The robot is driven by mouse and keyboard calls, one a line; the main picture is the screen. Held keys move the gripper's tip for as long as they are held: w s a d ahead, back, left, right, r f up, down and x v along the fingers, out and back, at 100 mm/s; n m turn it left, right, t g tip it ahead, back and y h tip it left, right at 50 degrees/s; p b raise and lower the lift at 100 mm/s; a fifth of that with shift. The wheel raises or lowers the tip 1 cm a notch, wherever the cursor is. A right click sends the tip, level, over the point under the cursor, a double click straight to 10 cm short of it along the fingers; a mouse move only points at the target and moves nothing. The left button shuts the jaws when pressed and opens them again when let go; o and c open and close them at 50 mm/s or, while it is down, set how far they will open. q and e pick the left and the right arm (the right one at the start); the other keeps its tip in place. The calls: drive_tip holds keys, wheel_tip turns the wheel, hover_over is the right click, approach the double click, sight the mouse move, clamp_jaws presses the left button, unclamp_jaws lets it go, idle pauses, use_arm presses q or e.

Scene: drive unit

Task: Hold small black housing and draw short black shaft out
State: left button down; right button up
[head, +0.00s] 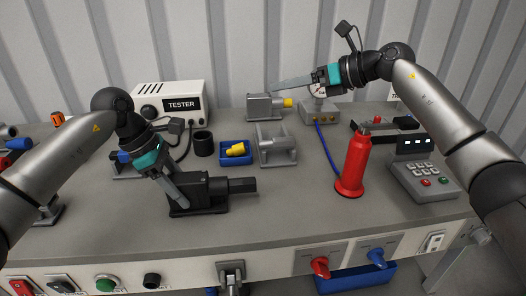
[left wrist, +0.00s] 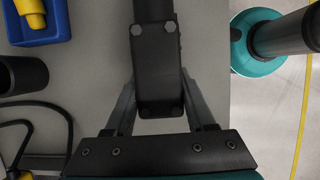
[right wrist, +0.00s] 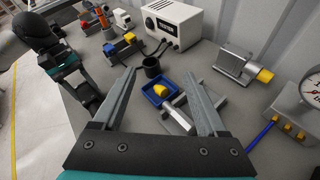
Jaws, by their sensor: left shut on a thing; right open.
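The small black housing (head: 208,192) stands on the bench at the front left of the middle. The short black shaft (head: 243,185) sticks out of its right side. My left gripper (head: 182,204) is shut on the housing; in the left wrist view its fingers flank the housing (left wrist: 158,70), and the shaft (left wrist: 153,10) runs off the top edge. My right gripper (head: 275,88) is open and empty, raised over the back of the bench. In the right wrist view its fingers (right wrist: 165,100) are spread with nothing between them.
A red bottle (head: 354,165) stands right of the shaft. A blue tray (head: 235,158) with a yellow part, a black cup (head: 203,143) and a grey fixture (head: 276,145) lie behind. A keypad box (head: 420,180) is at the right. The bench between shaft and bottle is clear.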

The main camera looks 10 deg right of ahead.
drive_tip(key=s+a+f+n+g+h, duration=0.2)
drive_tip(key=s+a+f+n+g, duration=0.2)
drive_tip(key=s+a+f+n, duration=0.15)
drive_tip(key=n+g+h, duration=0.4)
drive_tip(key=n, duration=0.1)
approach(247, 179)
drive_tip(key=x, duration=0.3)
drive_tip(key=shift+m, duration=0.25)
drive_tip(key=x, duration=0.8)
drive_tip(key=shift+s+a+f, duration=0.1)
drive_tip(key=shift+f, duration=0.3)
clamp_jaws()
drive_tip(key=shift+r, duration=0.1)
